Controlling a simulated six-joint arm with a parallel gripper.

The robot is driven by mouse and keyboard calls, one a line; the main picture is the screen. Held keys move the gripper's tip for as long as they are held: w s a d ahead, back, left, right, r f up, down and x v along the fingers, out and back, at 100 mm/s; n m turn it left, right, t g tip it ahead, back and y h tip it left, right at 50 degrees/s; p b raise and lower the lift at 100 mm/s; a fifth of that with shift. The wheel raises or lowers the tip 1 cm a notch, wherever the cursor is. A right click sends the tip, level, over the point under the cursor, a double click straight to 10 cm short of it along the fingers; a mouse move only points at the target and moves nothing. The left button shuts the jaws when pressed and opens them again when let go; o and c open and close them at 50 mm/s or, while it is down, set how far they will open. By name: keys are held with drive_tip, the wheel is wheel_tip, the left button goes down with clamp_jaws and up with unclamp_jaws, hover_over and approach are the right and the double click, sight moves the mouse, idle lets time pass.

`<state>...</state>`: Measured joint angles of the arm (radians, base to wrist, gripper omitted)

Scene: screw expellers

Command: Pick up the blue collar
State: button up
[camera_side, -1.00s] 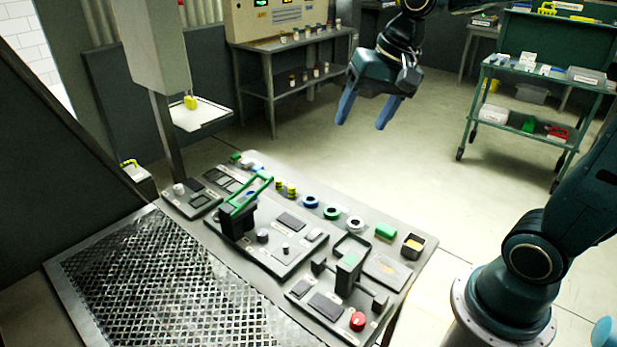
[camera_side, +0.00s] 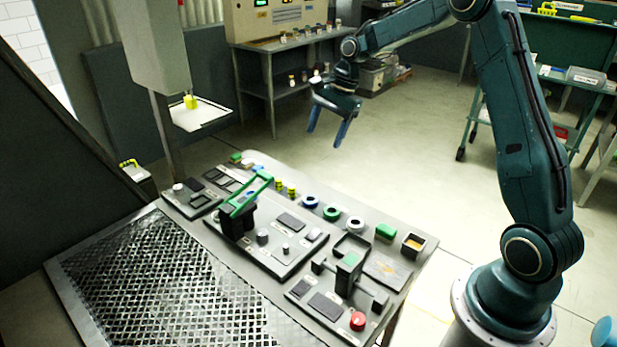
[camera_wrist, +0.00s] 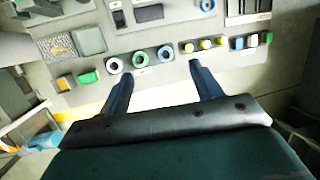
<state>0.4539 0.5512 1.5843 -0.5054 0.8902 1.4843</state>
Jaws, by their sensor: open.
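The blue collar (camera_side: 310,201) is a ring lying flat near the far edge of the grey workbench (camera_side: 345,190), first in a row with a green collar (camera_side: 331,213) and a white collar (camera_side: 355,223). In the wrist view the blue collar (camera_wrist: 165,53) shows just beyond the fingertips, between their lines and nearer the right finger's side than the green collar (camera_wrist: 139,59). My gripper (camera_side: 326,127) is open and empty, high above the bench's far side. Its two blue fingers also show in the wrist view (camera_wrist: 161,70), apart from every collar.
Yellow-and-black pieces (camera_side: 286,188) stand left of the blue collar. A green-handled lever press (camera_side: 245,200) rises nearer the front. The air around my gripper is clear.

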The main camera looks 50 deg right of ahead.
drive_tip(key=w+d+f+m, duration=0.1)
drive_tip(key=d+f+m, duration=0.1)
drive_tip(key=f, duration=0.3)
drive_tip(key=w+d+f+m+y, duration=0.1)
drive_tip(key=d+f+m, duration=0.1)
drive_tip(key=d+f, duration=0.2)
drive_tip(key=shift+w+f+m, duration=0.4)
drive_tip(key=shift+f, duration=0.45)
drive_tip(key=shift+x, duration=4.3)
drive_tip(key=shift+s+a+f, duration=0.1)
drive_tip(key=shift+s, duration=0.05)
drive_tip(key=shift+x, duration=2.5)
drive_tip(key=c, duration=1.1)
